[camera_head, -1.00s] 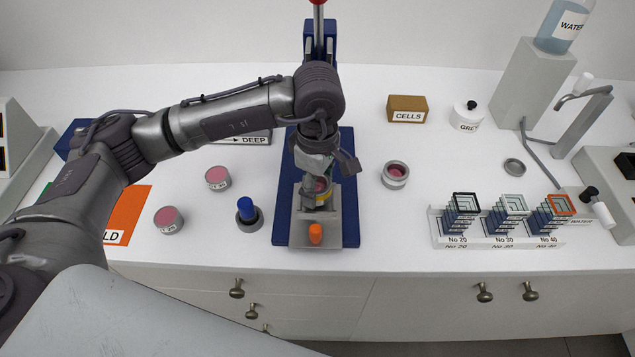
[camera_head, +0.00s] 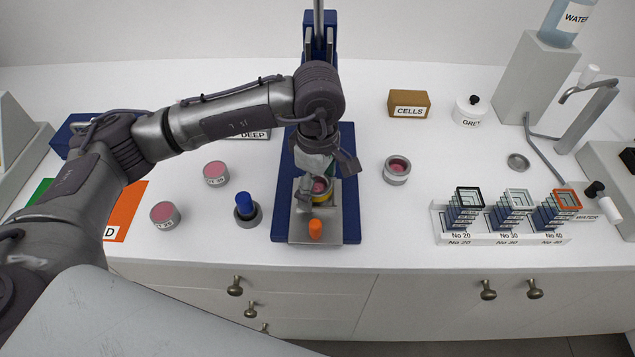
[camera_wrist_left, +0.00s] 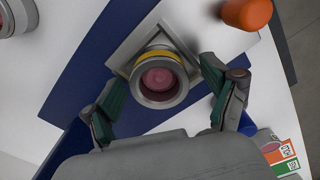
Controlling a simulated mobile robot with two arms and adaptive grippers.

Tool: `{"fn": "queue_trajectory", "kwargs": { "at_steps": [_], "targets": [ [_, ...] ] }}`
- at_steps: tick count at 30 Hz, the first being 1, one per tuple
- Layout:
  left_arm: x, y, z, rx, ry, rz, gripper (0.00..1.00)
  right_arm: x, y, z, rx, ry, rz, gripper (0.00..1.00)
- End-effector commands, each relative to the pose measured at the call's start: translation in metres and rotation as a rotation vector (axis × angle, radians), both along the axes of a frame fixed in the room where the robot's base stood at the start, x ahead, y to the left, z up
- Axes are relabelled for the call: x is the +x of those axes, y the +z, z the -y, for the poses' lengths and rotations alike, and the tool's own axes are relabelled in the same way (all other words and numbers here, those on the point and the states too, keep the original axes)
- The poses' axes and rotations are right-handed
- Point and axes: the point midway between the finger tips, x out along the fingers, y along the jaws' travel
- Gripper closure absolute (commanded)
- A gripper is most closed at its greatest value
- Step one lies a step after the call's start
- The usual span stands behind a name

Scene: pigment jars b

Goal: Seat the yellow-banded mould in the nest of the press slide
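The yellow-banded mould (camera_head: 321,187), a grey ring with a yellow band and pink fill, stands on the metal press slide (camera_head: 329,226). In the left wrist view, the mould (camera_wrist_left: 158,80) sits inside the raised square frame of the nest (camera_wrist_left: 122,57) and looks upright. The frame's near side is partly hidden, so I cannot tell whether the mould is fully down. My left gripper (camera_head: 327,177) is above the slide. In the left wrist view its fingers (camera_wrist_left: 162,92) are spread on either side of the mould, with gaps. My right gripper is not in view.
An orange knob (camera_head: 315,229) stands at the slide's front. A blue-handled tool in a grey holder (camera_head: 246,211) and two pink-filled moulds (camera_head: 165,214) are to the left. Another mould (camera_head: 397,170) stands right of the blue press base (camera_head: 350,219). Sieve racks (camera_head: 502,238) are farther right.

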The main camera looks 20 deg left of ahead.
Motion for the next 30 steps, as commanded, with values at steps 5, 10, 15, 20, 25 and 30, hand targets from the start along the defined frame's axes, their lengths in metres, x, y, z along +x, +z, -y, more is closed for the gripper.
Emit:
{"fn": "queue_trajectory", "kwargs": {
  "at_steps": [5, 10, 15, 20, 25, 30],
  "targets": [
    [0.0, -0.001, 0.0, 0.0, 0.0, -0.001, 0.13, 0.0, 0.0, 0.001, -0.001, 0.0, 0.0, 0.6],
    [0.001, 0.008, 0.0, 0.0, 0.0, 0.002, 0.13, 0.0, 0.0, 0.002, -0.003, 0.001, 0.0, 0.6],
    [0.001, 0.039, 0.0, -0.001, -0.002, 0.005, 0.13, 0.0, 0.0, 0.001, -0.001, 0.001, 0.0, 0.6],
    [0.001, 0.074, 0.001, -0.001, -0.001, 0.005, 0.13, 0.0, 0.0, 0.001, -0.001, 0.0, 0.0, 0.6],
    [0.001, 0.103, 0.0, -0.001, 0.001, 0.003, 0.13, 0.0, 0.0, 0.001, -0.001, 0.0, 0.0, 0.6],
    [0.001, 0.118, 0.0, 0.0, 0.001, 0.001, 0.13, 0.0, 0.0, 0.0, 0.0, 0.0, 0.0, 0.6]
  ]
}}
